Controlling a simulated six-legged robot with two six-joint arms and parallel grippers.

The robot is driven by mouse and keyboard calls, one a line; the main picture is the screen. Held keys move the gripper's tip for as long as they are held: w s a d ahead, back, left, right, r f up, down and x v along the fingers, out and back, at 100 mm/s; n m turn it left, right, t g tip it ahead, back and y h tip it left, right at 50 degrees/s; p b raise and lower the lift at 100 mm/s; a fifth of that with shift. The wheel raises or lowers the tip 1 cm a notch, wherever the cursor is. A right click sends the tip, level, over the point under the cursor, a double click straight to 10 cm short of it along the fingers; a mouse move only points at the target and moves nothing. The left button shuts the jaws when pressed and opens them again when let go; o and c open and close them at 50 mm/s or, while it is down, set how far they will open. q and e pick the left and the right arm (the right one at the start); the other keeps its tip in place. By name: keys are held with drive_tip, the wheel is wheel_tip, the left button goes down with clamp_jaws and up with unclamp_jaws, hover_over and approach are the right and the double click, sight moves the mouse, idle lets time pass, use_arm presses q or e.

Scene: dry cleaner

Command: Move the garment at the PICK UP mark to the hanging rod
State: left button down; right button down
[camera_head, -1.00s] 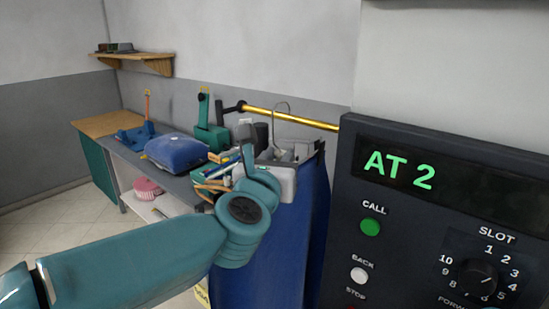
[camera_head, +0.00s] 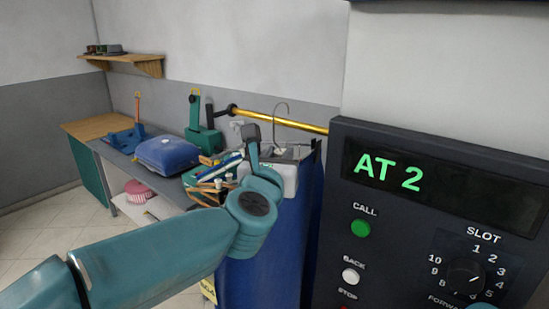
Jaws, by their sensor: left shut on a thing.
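A blue garment (camera_head: 262,262) hangs upright below a metal hanger, whose hook (camera_head: 275,112) shows in front of the brass hanging rod (camera_head: 285,122). I cannot tell whether the hook touches the rod. My left gripper (camera_head: 275,158) is shut on the hanger at the top of the garment, with its jaws partly hidden behind my own wrist. A small teal part of mine shows at the bottom right edge, but my right gripper is not in view.
A dark control panel (camera_head: 400,250) reading "AT 2" stands close on the right. A wall shelf (camera_head: 135,60) is above.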

use_arm(q)
drive_tip(key=shift+w+d+p, duration=0.25)
drive_tip(key=shift+w+d, duration=0.25)
drive_tip(key=shift+w, duration=0.15)
drive_tip(key=shift+w+d+p, duration=0.2)
drive_tip(key=shift+w+d, duration=0.25)
drive_tip(key=shift+w, duration=0.2)
drive_tip(key=shift+f, duration=0.1)
drive_tip(key=shift+f+b, duration=1.5)
drive_tip(key=shift+b, duration=0.4)
drive_tip(key=shift+f+b, duration=0.2)
drive_tip(key=shift+b, duration=0.2)
drive_tip(key=c, duration=0.8)
unclamp_jaws()
drive_tip(key=shift+f, duration=0.1)
